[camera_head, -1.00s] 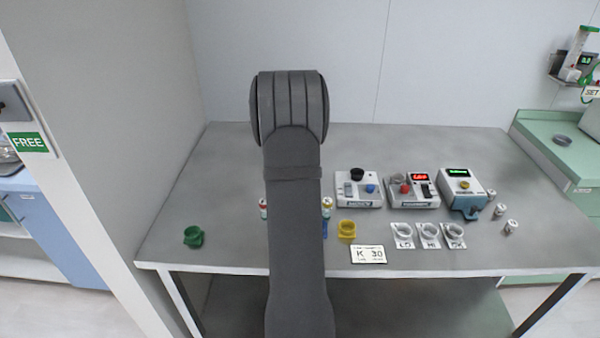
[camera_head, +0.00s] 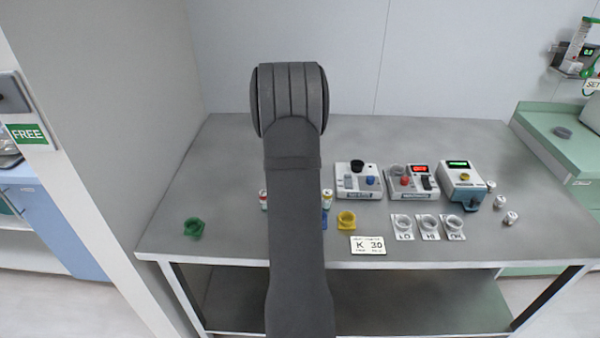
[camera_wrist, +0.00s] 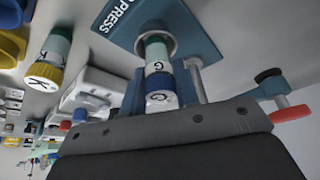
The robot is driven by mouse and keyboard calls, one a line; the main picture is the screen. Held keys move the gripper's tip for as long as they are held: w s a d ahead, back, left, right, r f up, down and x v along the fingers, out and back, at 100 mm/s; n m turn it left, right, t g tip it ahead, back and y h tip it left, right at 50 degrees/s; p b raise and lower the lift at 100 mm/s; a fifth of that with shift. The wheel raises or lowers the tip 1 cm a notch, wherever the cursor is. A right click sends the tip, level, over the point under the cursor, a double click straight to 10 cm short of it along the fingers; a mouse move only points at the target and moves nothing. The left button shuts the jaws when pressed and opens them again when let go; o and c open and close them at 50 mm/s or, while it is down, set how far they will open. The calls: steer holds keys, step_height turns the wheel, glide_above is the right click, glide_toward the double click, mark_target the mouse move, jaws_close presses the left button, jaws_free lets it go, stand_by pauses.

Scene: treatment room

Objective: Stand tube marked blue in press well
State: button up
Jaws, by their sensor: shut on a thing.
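In the wrist view, a small tube (camera_wrist: 158,67) with a white label, a dark green end and a blue band near its cap stands between the fingers of my gripper (camera_wrist: 160,97). The gripper is shut on it. The tube's far end lies inside or over the round well of the press (camera_wrist: 121,20), a teal plate lettered PRESS. I cannot tell whether it rests on the well's bottom. In the head view my arm hides the gripper, held tube and press.
A yellow-banded tube (camera_wrist: 43,72) stands beside the press. A red-tipped lever (camera_wrist: 290,113) is at the right. In the head view, a green cup (camera_head: 194,228), a yellow cup (camera_head: 346,220), a K 30 card (camera_head: 368,245) and several devices share the table. The table's left rear is clear.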

steer(key=shift+f, duration=0.6)
stand_by(0.5)
steer(key=o, duration=0.7)
steer(key=shift+v, duration=5.5)
steer(key=shift+x, duration=4.4)
steer(key=shift+r, duration=0.15)
